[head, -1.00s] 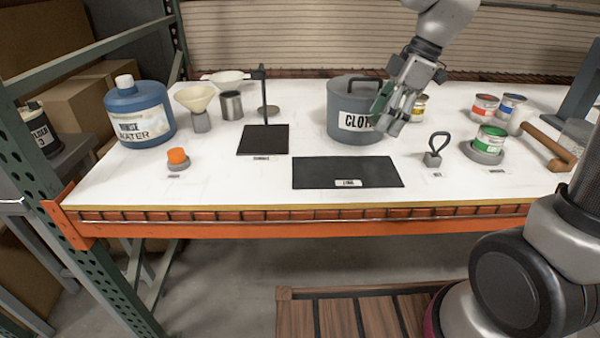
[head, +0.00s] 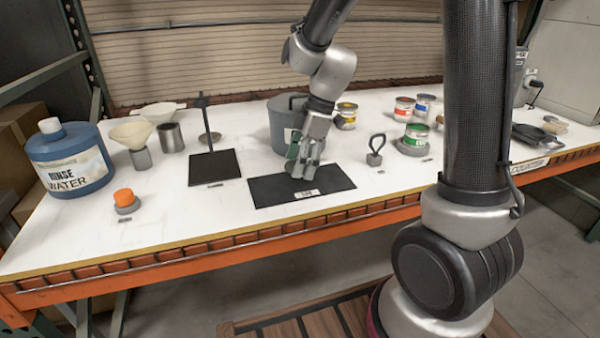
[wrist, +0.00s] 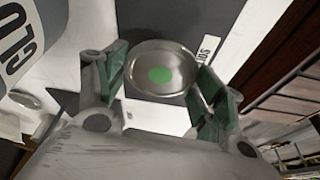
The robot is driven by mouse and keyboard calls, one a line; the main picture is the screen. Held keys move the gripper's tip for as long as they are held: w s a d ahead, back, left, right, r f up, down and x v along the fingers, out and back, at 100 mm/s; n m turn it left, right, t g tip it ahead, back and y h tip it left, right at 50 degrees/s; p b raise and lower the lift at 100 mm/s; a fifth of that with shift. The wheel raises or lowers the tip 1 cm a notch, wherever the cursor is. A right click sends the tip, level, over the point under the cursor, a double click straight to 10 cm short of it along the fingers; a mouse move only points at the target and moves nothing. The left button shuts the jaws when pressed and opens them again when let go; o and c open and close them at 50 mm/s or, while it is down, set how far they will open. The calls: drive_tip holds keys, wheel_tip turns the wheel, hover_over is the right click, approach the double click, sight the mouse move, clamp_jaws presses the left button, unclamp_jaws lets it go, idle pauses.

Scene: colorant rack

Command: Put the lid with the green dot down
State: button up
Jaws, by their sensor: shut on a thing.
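A round silver metal lid with a green dot (wrist: 161,66) sits between the two green-padded fingers of my gripper (wrist: 162,84) in the wrist view. My gripper is shut on its rim, and the dot faces the camera. In the head view my gripper (head: 302,170) points down above the back part of the black mat (head: 335,181), just in front of the grey pot. Whether the lid touches the mat is unclear.
The grey pot (head: 283,118) stands close behind my gripper. The white table front is mostly clear.

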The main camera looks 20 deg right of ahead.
drive_tip(key=shift+f, duration=1.55)
drive_tip(key=shift+f, duration=0.1)
drive_tip(key=o, duration=0.7)
drive_tip(key=w+v, duration=0.1)
drive_tip(key=v, duration=1.1)
drive_tip(key=s+d+r+m+t+h, duration=0.1)
drive_tip(key=s+d+r+m+t, duration=0.1)
drive_tip(key=s+d+m, duration=0.3)
drive_tip(key=s+d+r+m+t+h, duration=0.1)
drive_tip(key=s+d+r+m+h, duration=0.1)
drive_tip(key=s+d+m, duration=0.4)
drive_tip(key=shift+s+r+m+t+h, duration=0.35)
drive_tip(key=shift+s+r+m, duration=0.35)
drive_tip(key=shift+s+m, duration=2.95)
